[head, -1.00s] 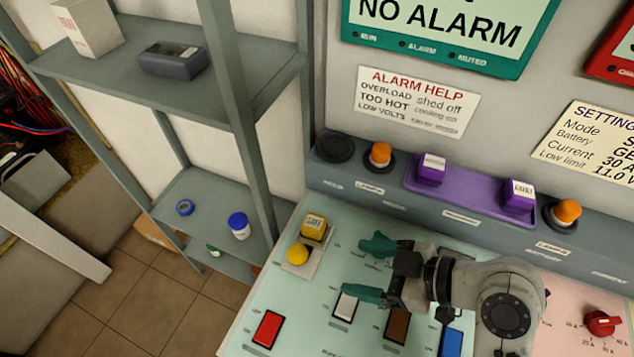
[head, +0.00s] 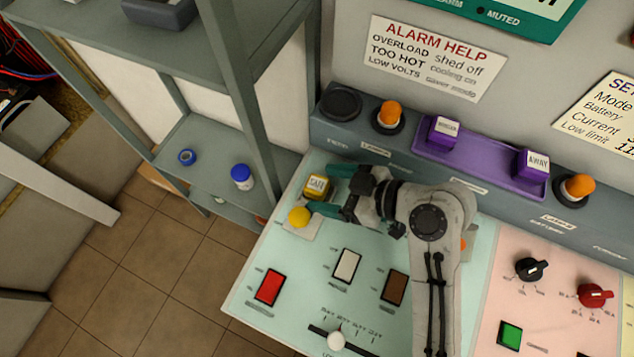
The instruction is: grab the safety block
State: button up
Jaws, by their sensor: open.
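The safety block is a yellow cube with a pale label reading "SAFE" (head: 316,186). It sits at the back of a small pale plate at the left end of the panel, behind a yellow round knob (head: 299,217). My gripper (head: 323,189) is open, coming from the right. Its two teal fingers point left, one tip at the block's back right side and the other at its front side. The block is at the mouth of the jaws. I cannot tell whether the fingers touch it.
A purple tray (head: 485,165) with two purple blocks stands on the ledge behind, between orange knobs (head: 389,114). Red (head: 269,287), white (head: 347,265) and brown (head: 395,287) rocker switches lie in front. A grey shelf post (head: 235,90) rises at the left.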

aim_at(321, 185)
jog(key=shift+x, duration=1.65)
jog(key=shift+r, duration=0.1)
jog(key=c, duration=1.1)
jog(key=shift+w+r+p, duration=0.1)
jog(key=shift+p, duration=0.2)
